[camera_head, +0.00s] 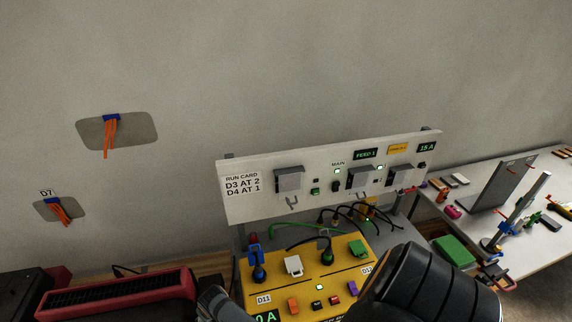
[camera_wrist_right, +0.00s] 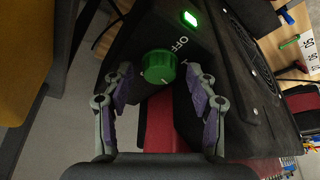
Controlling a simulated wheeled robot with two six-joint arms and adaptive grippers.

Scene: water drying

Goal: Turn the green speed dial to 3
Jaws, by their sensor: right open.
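The green speed dial (camera_wrist_right: 158,68) is on a black panel in the right wrist view, with a pale pointer mark on its face. "OFF" lettering is beside it, and a lit green indicator (camera_wrist_right: 189,18) is above. My right gripper (camera_wrist_right: 160,84) is open, with one finger on each side of the dial in the picture; I cannot tell whether either finger touches it. The number 3 on the dial scale cannot be made out. The dial does not show in the head view.
In the head view, a red and black machine (camera_head: 118,295) is at lower left. A yellow control box (camera_head: 330,276) with cables stands before a white panel (camera_head: 252,205). A white table (camera_head: 470,215) with tools is at right.

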